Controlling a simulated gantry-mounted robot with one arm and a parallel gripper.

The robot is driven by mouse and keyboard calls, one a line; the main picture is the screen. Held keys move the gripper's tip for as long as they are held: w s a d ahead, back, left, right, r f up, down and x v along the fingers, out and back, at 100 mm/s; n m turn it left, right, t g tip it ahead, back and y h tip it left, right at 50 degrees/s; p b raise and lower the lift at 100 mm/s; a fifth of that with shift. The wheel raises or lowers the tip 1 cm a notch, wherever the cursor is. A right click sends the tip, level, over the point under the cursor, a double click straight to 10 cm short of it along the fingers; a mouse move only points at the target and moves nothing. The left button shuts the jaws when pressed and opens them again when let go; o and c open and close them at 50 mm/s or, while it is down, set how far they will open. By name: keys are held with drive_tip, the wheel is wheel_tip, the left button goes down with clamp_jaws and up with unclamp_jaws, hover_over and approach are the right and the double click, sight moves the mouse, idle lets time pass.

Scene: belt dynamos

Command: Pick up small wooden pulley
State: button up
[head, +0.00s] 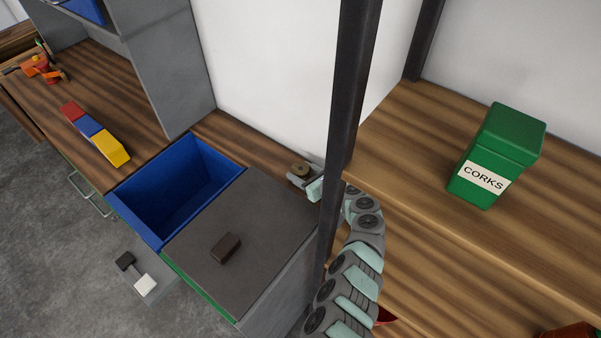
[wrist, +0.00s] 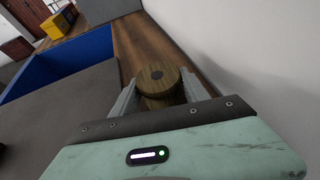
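In the head view the pulley (head: 299,168) is on the wooden counter by the wall, behind the grey block. My gripper (head: 304,178) is right at it there, partly hidden by the dark post.
A blue open bin (head: 178,190) and a grey-topped block (head: 260,205) with a small dark piece (head: 226,248) stand beside the pulley. A dark upright post (head: 345,130) crosses in front of my arm. A green corks box (head: 497,155) stands on the right shelf. The white wall is close.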

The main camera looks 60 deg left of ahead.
drive_tip(key=c, duration=0.9)
drive_tip(key=shift+r, duration=0.1)
